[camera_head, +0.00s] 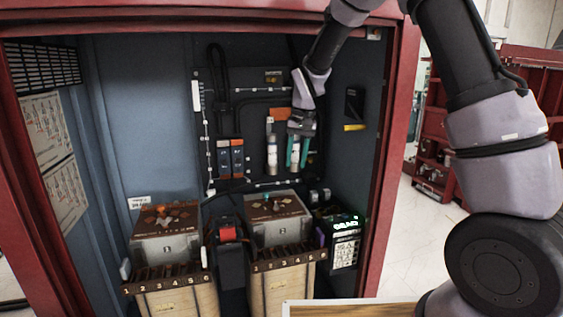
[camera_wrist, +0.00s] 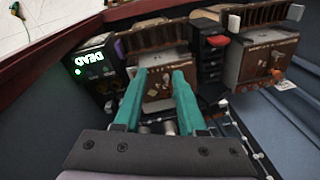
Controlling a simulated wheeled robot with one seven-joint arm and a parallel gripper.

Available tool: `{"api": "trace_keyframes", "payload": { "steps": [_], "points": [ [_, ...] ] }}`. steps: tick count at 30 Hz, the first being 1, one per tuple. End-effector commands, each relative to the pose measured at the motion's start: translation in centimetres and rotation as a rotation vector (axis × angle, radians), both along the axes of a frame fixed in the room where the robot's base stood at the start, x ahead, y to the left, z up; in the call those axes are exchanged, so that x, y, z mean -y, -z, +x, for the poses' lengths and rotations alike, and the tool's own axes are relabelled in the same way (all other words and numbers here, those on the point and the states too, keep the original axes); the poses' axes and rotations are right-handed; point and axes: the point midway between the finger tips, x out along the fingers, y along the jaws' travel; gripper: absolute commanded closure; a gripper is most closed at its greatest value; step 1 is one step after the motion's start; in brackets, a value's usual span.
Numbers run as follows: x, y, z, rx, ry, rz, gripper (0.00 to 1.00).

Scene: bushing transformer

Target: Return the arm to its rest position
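My gripper (camera_head: 297,160) is inside the red-framed cabinet, in front of the back panel at right of centre. Its two teal fingers point down in the head view. In the wrist view my gripper (camera_wrist: 160,74) has its fingers spread apart, with no object clasped between the tips. A pale cylinder (camera_head: 271,152) with an orange top stands on the panel just left of the gripper. Another pale cylinder shows around the fingers; I cannot tell whether they touch it. My arm enters from the upper right, past the cabinet's right post.
Two brown-topped boxes (camera_head: 277,218) (camera_head: 167,233) stand low in the cabinet, behind numbered racks. A black device (camera_head: 344,240) reading "DEAD" stands at lower right; it also shows in the wrist view (camera_wrist: 96,66). The red frame (camera_head: 388,170) edges the opening. A wooden board (camera_head: 350,309) lies in front.

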Motion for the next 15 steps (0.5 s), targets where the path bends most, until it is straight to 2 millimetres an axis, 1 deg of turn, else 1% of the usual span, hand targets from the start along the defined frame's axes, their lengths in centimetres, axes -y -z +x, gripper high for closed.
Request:
{"api": "trace_keyframes", "payload": {
  "steps": [1, 4, 6, 8, 9, 11, 12, 14, 15],
  "points": [
    [1.3, -2.0, -0.4, 0.019, 0.021, 0.02, 0.6],
    [4.0, -5.9, -1.9, 0.057, 0.06, 0.057, 0.6],
    [6.2, -8.8, -3.3, 0.088, 0.092, 0.085, 0.6],
    [8.0, -10.9, -4.8, 0.115, 0.117, 0.105, 0.6],
    [9.1, -12.2, -5.9, 0.134, 0.133, 0.118, 0.6],
    [10.7, -14.0, -7.6, 0.164, 0.156, 0.136, 0.6],
    [11.8, -15.1, -8.8, 0.184, 0.172, 0.146, 0.6],
    [13.2, -16.5, -10.7, 0.217, 0.195, 0.159, 0.6],
    [14.1, -17.3, -12.1, 0.237, 0.209, 0.167, 0.6]
  ]
}}
